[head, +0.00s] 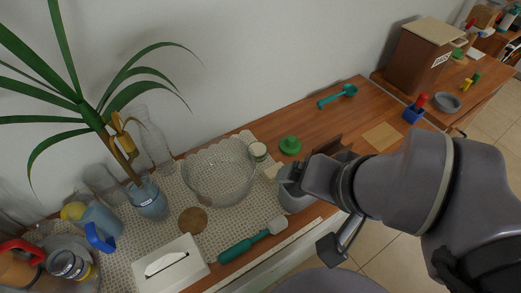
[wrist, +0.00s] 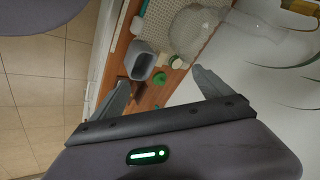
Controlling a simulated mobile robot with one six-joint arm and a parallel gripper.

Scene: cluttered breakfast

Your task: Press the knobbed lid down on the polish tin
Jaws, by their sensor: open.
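A green knobbed lid (head: 289,146) lies on the wooden top near the wall; it also shows in the wrist view (wrist: 159,78). The small pale tin (head: 258,151), which I take for the polish tin, stands just left of the lid, apart from it, beside the glass bowl. My gripper (head: 285,173) is in front of the lid and tin in the head view. In the wrist view its two fingers are spread wide and empty, with the lid seen between them at a distance.
A clear scalloped bowl (head: 218,172) stands on the patterned mat left of the tin. A grey container (wrist: 142,66) stands close by, partly behind my gripper in the head view. A teal scoop (head: 338,95) lies behind, a teal-handled tool (head: 252,240) in front. Bare wood lies between lid and scoop.

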